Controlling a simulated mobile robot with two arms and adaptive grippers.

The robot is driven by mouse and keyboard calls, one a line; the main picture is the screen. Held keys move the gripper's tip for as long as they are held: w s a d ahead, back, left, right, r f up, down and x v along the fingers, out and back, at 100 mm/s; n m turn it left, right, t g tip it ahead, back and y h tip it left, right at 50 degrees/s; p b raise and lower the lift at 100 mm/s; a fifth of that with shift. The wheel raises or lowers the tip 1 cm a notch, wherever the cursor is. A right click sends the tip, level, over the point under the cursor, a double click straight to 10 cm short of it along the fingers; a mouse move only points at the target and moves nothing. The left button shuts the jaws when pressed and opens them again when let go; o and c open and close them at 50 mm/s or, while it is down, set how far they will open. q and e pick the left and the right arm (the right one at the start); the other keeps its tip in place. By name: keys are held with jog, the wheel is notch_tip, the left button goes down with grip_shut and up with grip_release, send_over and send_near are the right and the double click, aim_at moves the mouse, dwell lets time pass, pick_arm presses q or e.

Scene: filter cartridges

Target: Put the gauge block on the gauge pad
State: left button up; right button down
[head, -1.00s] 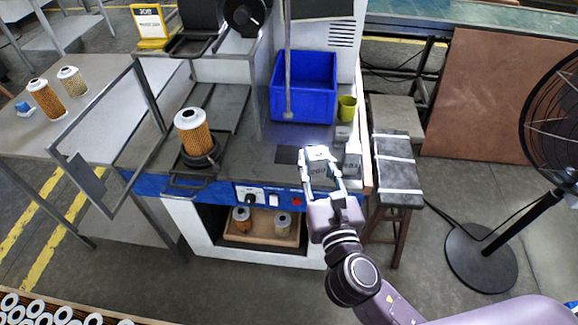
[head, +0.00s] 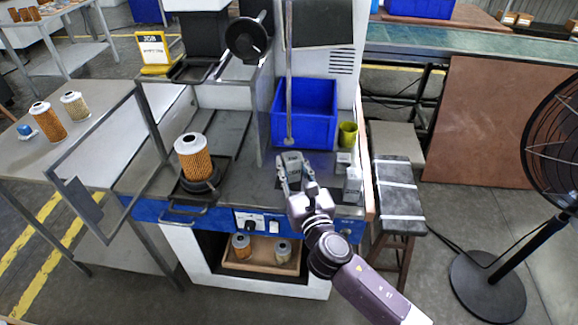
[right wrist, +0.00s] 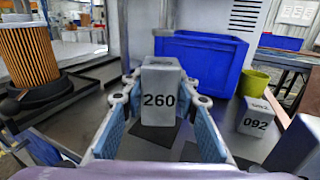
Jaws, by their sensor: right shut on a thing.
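The gauge pad seems to be the dark flat patch (right wrist: 150,138) on the bench under and in front of the block. The block looks upright over the pad; I cannot tell whether they touch. In the head view, the gripper and block mostly hide the pad. My left gripper is not in view.
A grey block marked 092 (right wrist: 258,118) and another grey block (head: 353,185) stand to the right. A blue bin (head: 304,112) and a yellow-green cup (head: 348,135) are behind. A filter cartridge (head: 194,158) stands on a dark holder at left.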

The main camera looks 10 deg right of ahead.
aim_at(289, 169)
jog(key=shift+w+a, duration=0.15)
jog(key=shift+w, duration=1.05)
jog(key=shift+w+f, duration=0.15)
jog(key=shift+f, duration=0.05)
jog(key=shift+f+b, duration=0.75)
jog(key=shift+f, duration=0.8)
jog(key=shift+f, duration=0.2)
jog(key=c, duration=1.5)
grip_release()
